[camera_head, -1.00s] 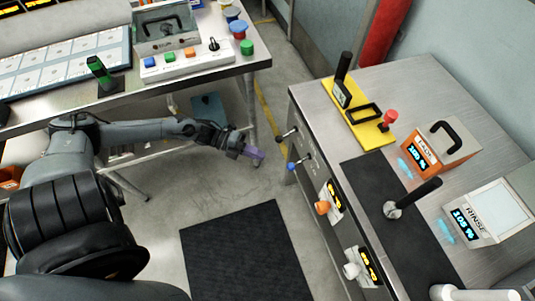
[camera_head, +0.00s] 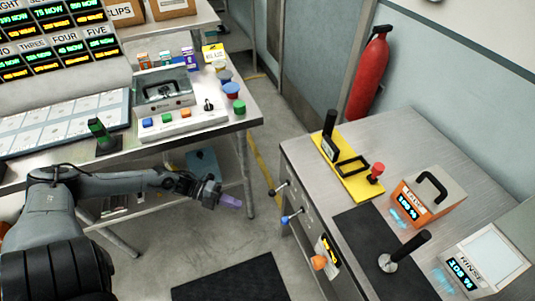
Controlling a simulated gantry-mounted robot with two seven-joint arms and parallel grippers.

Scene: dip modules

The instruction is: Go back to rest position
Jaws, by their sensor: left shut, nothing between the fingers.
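My left gripper (camera_head: 229,201) hangs over the open floor between the two benches, with its purple fingertips pointing right. It is shut and holds nothing. My left arm (camera_head: 110,184) reaches in from the left, in front of the left bench. My right gripper is not in view.
The left bench (camera_head: 245,112) carries a control box (camera_head: 183,118) with colored buttons. The right bench (camera_head: 415,125) carries a yellow fixture (camera_head: 358,182), an orange box (camera_head: 426,197) and a rinse unit (camera_head: 486,262). A dark mat (camera_head: 232,282) lies on the floor.

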